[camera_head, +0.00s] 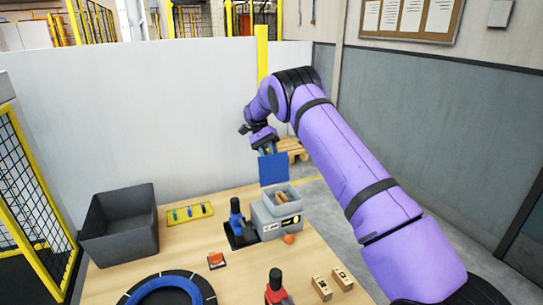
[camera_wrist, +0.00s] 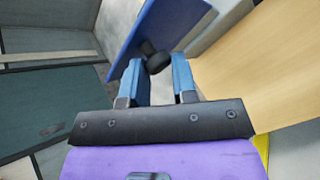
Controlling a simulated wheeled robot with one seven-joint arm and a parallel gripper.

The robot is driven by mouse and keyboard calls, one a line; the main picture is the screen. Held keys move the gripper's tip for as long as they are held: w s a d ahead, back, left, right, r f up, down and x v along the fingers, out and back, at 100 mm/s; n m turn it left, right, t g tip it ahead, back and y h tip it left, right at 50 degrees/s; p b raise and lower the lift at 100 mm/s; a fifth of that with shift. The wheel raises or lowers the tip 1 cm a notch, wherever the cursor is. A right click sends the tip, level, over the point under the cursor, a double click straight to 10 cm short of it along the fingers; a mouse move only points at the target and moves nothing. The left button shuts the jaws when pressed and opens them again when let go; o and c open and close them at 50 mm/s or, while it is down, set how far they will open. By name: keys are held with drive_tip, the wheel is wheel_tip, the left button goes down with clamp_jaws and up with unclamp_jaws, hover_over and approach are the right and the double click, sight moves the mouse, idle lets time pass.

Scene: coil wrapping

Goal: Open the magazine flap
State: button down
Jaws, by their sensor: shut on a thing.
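The magazine flap is a blue panel (camera_head: 273,169) standing roughly upright over the back of the grey magazine box (camera_head: 281,197), whose top is uncovered. Light-brown pieces show inside the box. In the wrist view the flap (camera_wrist: 150,28) is tilted, with a black knob (camera_wrist: 157,61) on its face. My gripper (camera_wrist: 160,68) has its two blue fingers on either side of this knob and is shut on it. In the head view my gripper (camera_head: 267,150) is at the flap's upper edge, and its fingers are mostly hidden.
A dark grey bin (camera_head: 122,225) stands at the table's left, beside a yellow rack (camera_head: 190,212). A blue-handled device (camera_head: 236,219) is left of the magazine. A blue ring (camera_head: 165,292), a red-handled device (camera_head: 275,288) and two wooden blocks are in front. A white wall (camera_head: 140,115) stands behind.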

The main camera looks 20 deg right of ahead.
drive_tip(key=shift+s+a+f, duration=0.15)
drive_tip(key=shift+a+f, duration=0.35)
drive_tip(key=shift+f, duration=0.2)
drive_tip(key=c, duration=0.9)
unclamp_jaws()
drive_tip(key=shift+a, duration=0.1)
drive_tip(key=shift+d, duration=0.35)
drive_tip(key=shift+r, duration=0.2)
drive_tip(key=shift+r, duration=0.1)
